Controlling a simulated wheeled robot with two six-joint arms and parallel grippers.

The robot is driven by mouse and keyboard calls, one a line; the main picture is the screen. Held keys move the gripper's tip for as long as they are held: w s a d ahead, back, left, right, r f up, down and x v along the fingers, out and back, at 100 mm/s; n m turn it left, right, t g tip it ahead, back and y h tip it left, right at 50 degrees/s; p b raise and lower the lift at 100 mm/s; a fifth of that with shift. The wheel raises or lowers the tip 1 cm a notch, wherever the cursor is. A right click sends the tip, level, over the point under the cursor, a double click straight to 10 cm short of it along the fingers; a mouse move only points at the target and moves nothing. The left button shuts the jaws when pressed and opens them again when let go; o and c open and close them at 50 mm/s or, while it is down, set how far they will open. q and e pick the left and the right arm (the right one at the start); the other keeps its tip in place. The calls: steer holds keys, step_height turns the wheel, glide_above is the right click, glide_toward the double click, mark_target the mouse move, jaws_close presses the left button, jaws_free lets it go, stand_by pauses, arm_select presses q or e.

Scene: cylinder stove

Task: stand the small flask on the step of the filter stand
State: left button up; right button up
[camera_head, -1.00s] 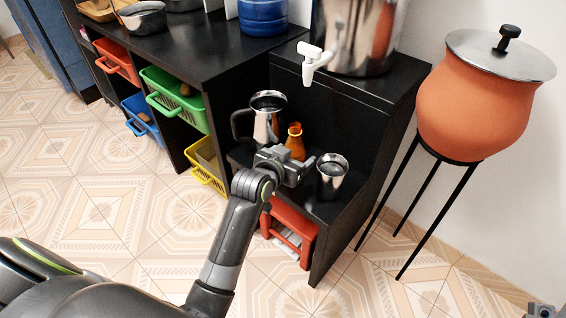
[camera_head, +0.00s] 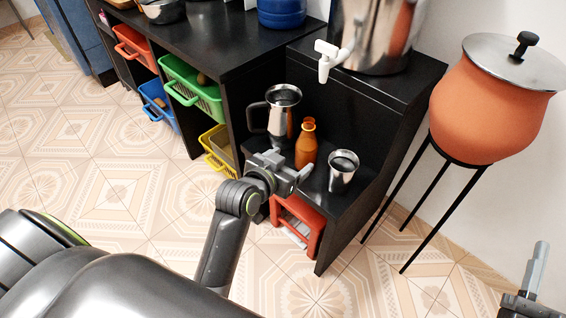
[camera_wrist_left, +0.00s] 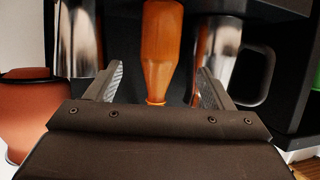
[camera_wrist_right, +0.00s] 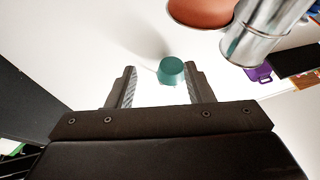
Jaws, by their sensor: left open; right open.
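The small flask (camera_head: 306,145) is amber-orange with a narrow neck. It stands upright on the black step (camera_head: 318,205) of the filter stand, between a steel mug and a steel cup. My left gripper (camera_head: 288,168) is open just in front of the flask at the step's front. In the left wrist view the flask (camera_wrist_left: 160,45) shows upside down between the open fingers, its neck toward the palm; I cannot tell whether they touch it. My right gripper (camera_head: 538,270) is at the lower right. In the right wrist view it (camera_wrist_right: 157,88) is open and empty.
The steel mug (camera_head: 280,115) is left of the flask and the steel cup (camera_head: 342,172) right. The white tap (camera_head: 328,58) juts out above the step. A red stool-like object (camera_head: 298,225) is below. A clay pot (camera_head: 490,110) on thin legs stands right.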

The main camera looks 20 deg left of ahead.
arm_select(q)
steer(key=s+a+r+n+t+y, duration=0.1)
steer(key=s+a+r+t+y, duration=0.1)
steer(key=s, duration=0.5)
steer(key=s+a+r+n+t+y, duration=0.1)
steer(key=s+a+r+t+y, duration=0.1)
steer(key=s+a+r+t, duration=0.2)
steer(key=s+a+r, duration=0.2)
steer(key=a+r, duration=0.1)
steer(key=r, duration=0.1)
steer(key=shift+s+r+p, duration=0.3)
steer(key=shift+s+r, duration=0.05)
arm_select(e)
steer(key=f+g, duration=0.2)
steer(key=f, duration=0.1)
steer(key=f+g, duration=0.1)
steer(key=f, duration=0.1)
steer(key=shift+w+d+m+h, duration=0.25)
steer(key=shift+w+m+h, duration=0.05)
steer(key=shift+w+m, duration=0.1)
steer(key=shift+f, duration=0.1)
